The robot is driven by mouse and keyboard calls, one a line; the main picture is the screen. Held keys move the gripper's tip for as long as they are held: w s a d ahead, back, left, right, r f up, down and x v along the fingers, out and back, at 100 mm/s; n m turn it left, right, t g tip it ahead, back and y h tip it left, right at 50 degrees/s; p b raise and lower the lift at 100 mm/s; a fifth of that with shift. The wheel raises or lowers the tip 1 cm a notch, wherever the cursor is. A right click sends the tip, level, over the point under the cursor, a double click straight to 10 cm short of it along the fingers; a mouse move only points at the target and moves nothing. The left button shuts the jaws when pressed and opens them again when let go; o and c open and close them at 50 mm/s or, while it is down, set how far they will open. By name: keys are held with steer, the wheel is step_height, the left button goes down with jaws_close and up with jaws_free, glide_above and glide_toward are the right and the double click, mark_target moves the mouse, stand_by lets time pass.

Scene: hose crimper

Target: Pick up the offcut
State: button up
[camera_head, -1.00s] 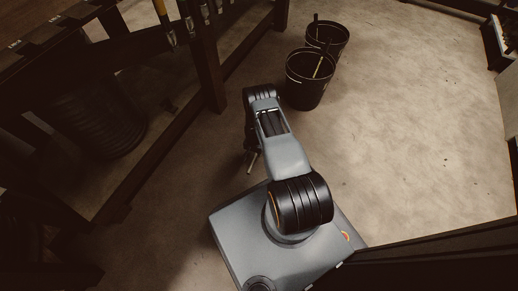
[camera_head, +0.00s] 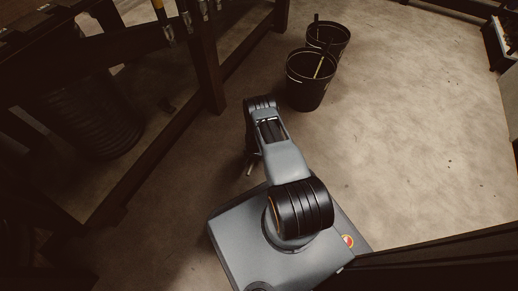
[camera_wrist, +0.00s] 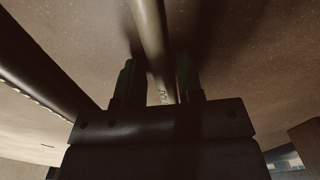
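A pale, tube-like piece that looks like the offcut (camera_wrist: 149,28) shows in the wrist view. It runs from the top edge down between the two fingers of my gripper (camera_wrist: 157,72), with small dark marks near its lower end. The fingers stand on either side of it, with a visible gap on both sides, so my gripper looks open around it. In the head view my arm mostly hides the gripper. A small light piece (camera_head: 249,170) shows low beside the arm's end; I cannot tell whether it is the offcut or a fingertip.
Two black bins (camera_head: 308,92) with thin sticks in them stand on the floor beyond my arm. A dark bench frame (camera_head: 205,70) with a coil (camera_head: 95,120) beneath it stands at the left. The floor (camera_head: 410,120) at the right is largely clear.

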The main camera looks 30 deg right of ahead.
jaws_close()
